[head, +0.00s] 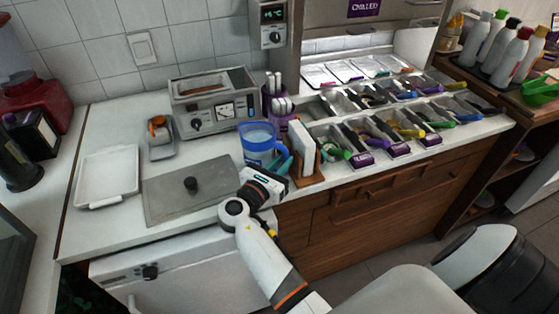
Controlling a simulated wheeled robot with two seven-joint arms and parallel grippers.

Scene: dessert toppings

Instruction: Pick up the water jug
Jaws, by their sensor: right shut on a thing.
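The water jug (257,139) is blue and partly see-through, and looks upright at the counter's front, right of the grey lid. My right gripper (275,165) is at the jug's lower right, shut on it, seemingly by the handle side. The gripper's body and wrist hide the jug's lower part, so I cannot tell whether its base touches the counter. My left gripper is not in view.
A white tray (81,190) is farther left. A steel appliance (214,110) stands behind. A napkin holder (304,165) stands close on the right, before several topping bins (366,159).

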